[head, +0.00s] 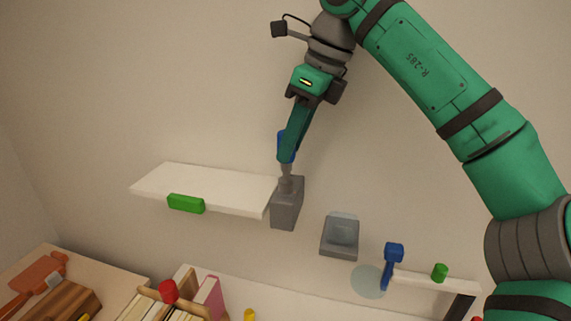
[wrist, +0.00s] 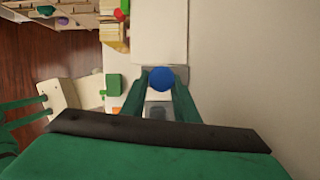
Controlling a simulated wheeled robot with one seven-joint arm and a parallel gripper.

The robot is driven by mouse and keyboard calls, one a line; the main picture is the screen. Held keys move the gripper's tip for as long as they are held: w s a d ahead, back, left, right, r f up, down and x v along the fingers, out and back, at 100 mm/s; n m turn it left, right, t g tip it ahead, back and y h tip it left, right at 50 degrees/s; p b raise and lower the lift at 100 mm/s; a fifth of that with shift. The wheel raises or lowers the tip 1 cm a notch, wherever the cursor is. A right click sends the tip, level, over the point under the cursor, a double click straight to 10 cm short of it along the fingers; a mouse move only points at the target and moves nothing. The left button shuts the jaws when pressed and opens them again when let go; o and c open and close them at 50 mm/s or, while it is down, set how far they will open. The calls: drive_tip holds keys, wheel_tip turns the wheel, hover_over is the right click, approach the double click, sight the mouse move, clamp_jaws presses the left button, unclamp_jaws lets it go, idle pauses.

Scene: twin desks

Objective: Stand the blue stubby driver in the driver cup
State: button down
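The blue stubby driver (head: 284,146) is upright between the fingers of my gripper (head: 291,150), its blue handle partly hidden by a finger. Its grey shaft points down at the grey driver cup (head: 286,208), a box beside the right end of the white shelf. The shaft's lower end overlaps the cup's top; I cannot tell how deep the tip is. In the wrist view, the round blue handle end (wrist: 161,79) sits between both fingers (wrist: 161,92), which touch its sides. The cup is mostly hidden there.
The white shelf (head: 205,184) carries a green block (head: 186,203) on its front edge. Right of the cup are another grey holder (head: 340,236), a blue hammer-like tool (head: 391,264) and a green knob (head: 440,271). Books and a red object (head: 168,291) stand lower left. The wall above is clear.

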drive_tip(key=shift+r, duration=2.5)
drive_tip(key=s+d+f, duration=0.2)
drive_tip(key=d+f, duration=0.7)
drive_tip(key=d, duration=0.2)
drive_tip(key=shift+s+d, duration=0.3)
drive_tip(key=shift+d, duration=0.05)
drive_tip(key=shift+f, duration=2.85)
idle(0.4)
drive_tip(key=c, duration=1.3)
unclamp_jaws()
